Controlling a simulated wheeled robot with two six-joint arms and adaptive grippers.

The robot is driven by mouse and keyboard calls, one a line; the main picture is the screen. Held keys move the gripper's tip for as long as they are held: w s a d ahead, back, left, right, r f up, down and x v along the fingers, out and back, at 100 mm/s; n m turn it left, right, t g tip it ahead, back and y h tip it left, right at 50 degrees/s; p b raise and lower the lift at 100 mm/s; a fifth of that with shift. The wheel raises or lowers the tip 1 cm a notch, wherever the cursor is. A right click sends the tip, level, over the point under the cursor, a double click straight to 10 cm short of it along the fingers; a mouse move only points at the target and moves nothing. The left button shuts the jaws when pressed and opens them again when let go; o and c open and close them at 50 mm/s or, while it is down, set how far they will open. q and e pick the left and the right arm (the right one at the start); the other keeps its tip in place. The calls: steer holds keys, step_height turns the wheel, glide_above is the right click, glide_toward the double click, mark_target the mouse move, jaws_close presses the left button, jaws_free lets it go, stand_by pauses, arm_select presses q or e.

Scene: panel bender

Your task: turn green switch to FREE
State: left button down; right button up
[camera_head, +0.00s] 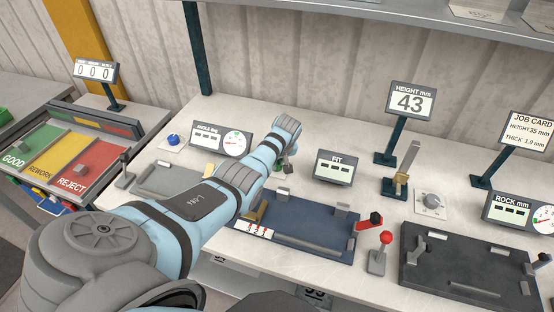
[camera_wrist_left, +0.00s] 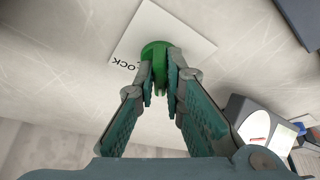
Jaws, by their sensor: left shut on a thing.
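The green switch (camera_wrist_left: 157,52) sits on a white label plate (camera_wrist_left: 185,33) fixed to the pale bench top. Part of a word, "OCK", shows on the plate beside the knob; a FREE mark is not visible. My left gripper (camera_wrist_left: 164,88) is shut on the green switch, one finger on each side of its narrow grip. In the head view my left gripper (camera_head: 285,167) is low over the bench behind the blue plate, and my wrist and fingers mostly hide the switch. My right gripper is in neither view.
The angle meter (camera_head: 222,140) stands left of my wrist and the FIT display (camera_head: 336,168) right of it. The blue plate fixture (camera_head: 300,225) lies in front, with a red-knobbed lever (camera_head: 378,255) at its right. A height display (camera_head: 410,101) stands behind.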

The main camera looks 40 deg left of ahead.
arm_select(q)
steer(key=shift+w+r, duration=0.1)
stand_by(0.4)
steer(key=c, duration=1.7)
jaws_free()
steer(key=v, duration=1.2)
